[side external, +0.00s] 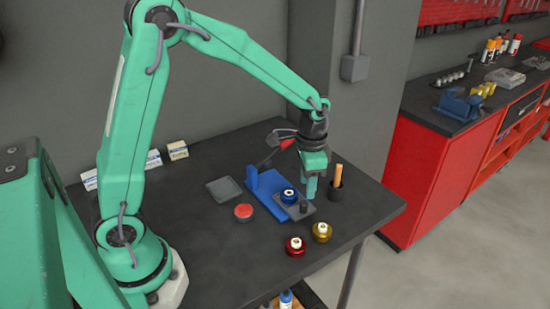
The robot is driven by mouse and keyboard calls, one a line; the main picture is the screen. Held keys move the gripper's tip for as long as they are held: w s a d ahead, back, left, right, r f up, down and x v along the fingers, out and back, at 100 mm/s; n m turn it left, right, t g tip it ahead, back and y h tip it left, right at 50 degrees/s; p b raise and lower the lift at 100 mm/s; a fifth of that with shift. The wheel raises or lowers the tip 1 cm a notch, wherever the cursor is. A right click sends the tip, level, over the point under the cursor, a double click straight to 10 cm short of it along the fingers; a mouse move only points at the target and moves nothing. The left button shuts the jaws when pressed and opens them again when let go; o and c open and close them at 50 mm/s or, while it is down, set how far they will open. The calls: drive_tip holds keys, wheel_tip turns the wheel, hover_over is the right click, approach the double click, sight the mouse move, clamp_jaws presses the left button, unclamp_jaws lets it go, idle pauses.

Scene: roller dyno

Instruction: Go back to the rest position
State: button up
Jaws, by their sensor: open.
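My gripper (312,183) is at the end of my green arm, pointing down over the right part of the dark table (215,250). Its fingers are open, and I see nothing held between them. Just left of and below it is a blue fixture (262,186) with a grey plate and a dark blue round part (289,196) on it. The fingers partly overlap the fixture's right side in this view. I cannot tell whether they touch it.
A red wheel (295,246) and a gold wheel (322,232) stand in front. A dark cup (335,191) with an orange handle stands close right of my gripper. Small boxes (177,150) line the wall.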

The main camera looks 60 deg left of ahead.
drive_tip(key=shift+r, duration=0.85)
drive_tip(key=shift+r, duration=0.1)
drive_tip(key=shift+s+r, duration=0.2)
drive_tip(key=shift+r, duration=0.05)
drive_tip(key=s+a+r+n+t, duration=0.1)
drive_tip(key=s+r+n+t, duration=0.1)
drive_tip(key=s+r, duration=0.4)
drive_tip(key=s+a+r+n+t, duration=0.1)
drive_tip(key=s+r+n+t, duration=0.2)
drive_tip(key=s, duration=0.9)
wheel_tip(320, 180, up, 3)
drive_tip(key=shift+s+a+r+t, duration=0.1)
drive_tip(key=shift+s+a+t, duration=0.1)
drive_tip(key=shift+a+t, duration=0.15)
